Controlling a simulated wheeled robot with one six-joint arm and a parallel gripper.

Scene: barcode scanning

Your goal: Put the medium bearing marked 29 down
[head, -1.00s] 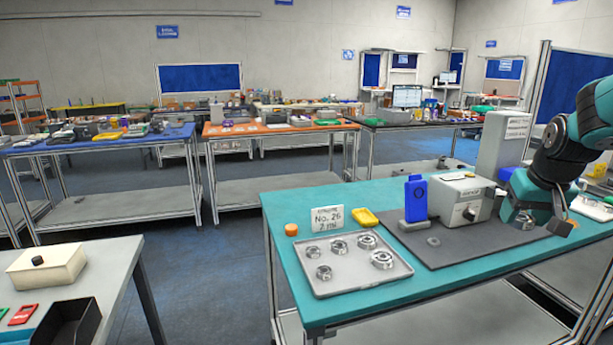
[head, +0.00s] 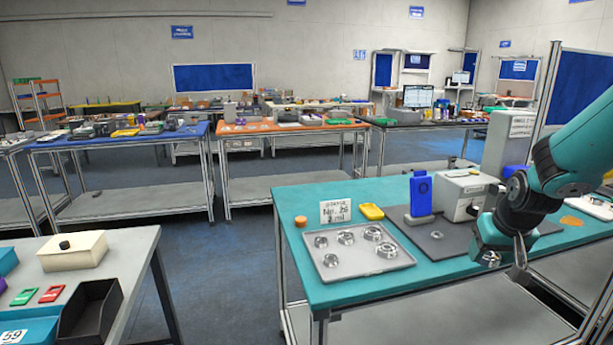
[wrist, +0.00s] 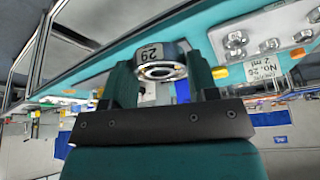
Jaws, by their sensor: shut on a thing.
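The medium bearing marked 29 (wrist: 160,68) is a shiny metal ring with a white label on its rim. My gripper (wrist: 161,85) is shut on it in the wrist view, one dark finger on each side. In the head view my gripper (head: 490,260) hangs in front of the scanner, by the teal table's front edge. A grey tray (head: 352,271) with several metal bearings lies on the teal table (head: 335,296), to the left of my gripper. The tray also shows upside down in the wrist view (wrist: 270,42).
A dark mat (head: 432,248) carries a blue upright device (head: 420,195), a grey box machine (head: 462,196) and a small metal part (head: 436,235).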

